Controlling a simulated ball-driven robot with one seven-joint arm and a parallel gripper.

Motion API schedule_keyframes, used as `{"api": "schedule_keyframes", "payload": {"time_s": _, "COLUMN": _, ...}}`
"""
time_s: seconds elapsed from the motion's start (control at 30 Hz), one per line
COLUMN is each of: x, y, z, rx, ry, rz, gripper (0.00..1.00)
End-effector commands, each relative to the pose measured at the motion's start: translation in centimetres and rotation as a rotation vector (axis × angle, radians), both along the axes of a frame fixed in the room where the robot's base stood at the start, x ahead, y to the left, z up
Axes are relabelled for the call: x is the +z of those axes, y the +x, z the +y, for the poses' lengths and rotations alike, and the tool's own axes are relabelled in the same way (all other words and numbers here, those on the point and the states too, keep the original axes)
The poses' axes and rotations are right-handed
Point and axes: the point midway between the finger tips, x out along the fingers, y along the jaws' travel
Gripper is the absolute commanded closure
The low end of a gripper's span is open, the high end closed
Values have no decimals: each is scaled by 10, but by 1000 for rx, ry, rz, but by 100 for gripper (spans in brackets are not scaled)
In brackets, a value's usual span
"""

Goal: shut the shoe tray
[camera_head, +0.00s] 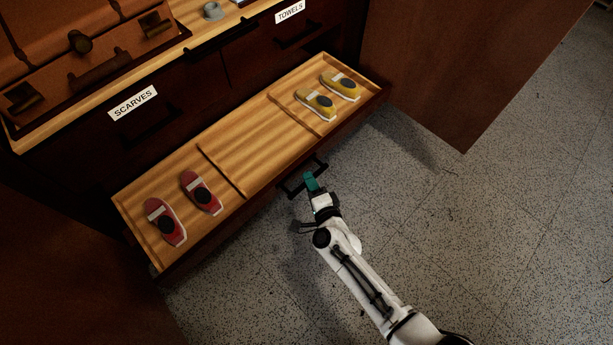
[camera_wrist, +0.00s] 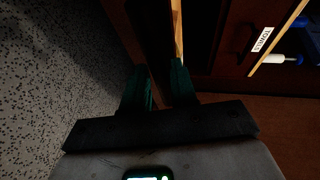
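The shoe tray (camera_head: 235,154) is a pulled-out wooden drawer with a dark front, holding red shoes at its left end and yellow shoes at its right end. A dark bar handle (camera_head: 292,190) sits on the middle of its front. My gripper (camera_head: 311,180) has green fingers and is right at the handle's right part. In the wrist view my gripper's fingers (camera_wrist: 160,82) stand apart, with a dark surface beyond them. The handle cannot be made out between them, and whether they touch it is unclear. The tray's pale edge (camera_wrist: 177,28) shows beyond the fingertips.
Closed drawers labelled SCARVES (camera_head: 133,103) and TOWELS (camera_head: 290,12) are above the tray. Dark panels (camera_head: 455,60) stand at right and lower left. An open lid-like brown panel (camera_head: 75,50) is at upper left. The speckled floor (camera_head: 500,220) in front is clear.

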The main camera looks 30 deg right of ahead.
Motion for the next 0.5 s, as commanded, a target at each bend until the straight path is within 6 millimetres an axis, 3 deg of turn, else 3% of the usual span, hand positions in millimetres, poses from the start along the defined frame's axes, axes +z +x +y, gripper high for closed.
{"api": "schedule_keyframes", "payload": {"time_s": 0.2, "x": -6, "y": 26, "z": -3, "rx": 0, "ry": -1, "rz": 0, "gripper": 73}}
{"api": "schedule_keyframes", "payload": {"time_s": 0.5, "x": -6, "y": 32, "z": -3, "rx": 0, "ry": -1, "rz": 0, "gripper": 73}}
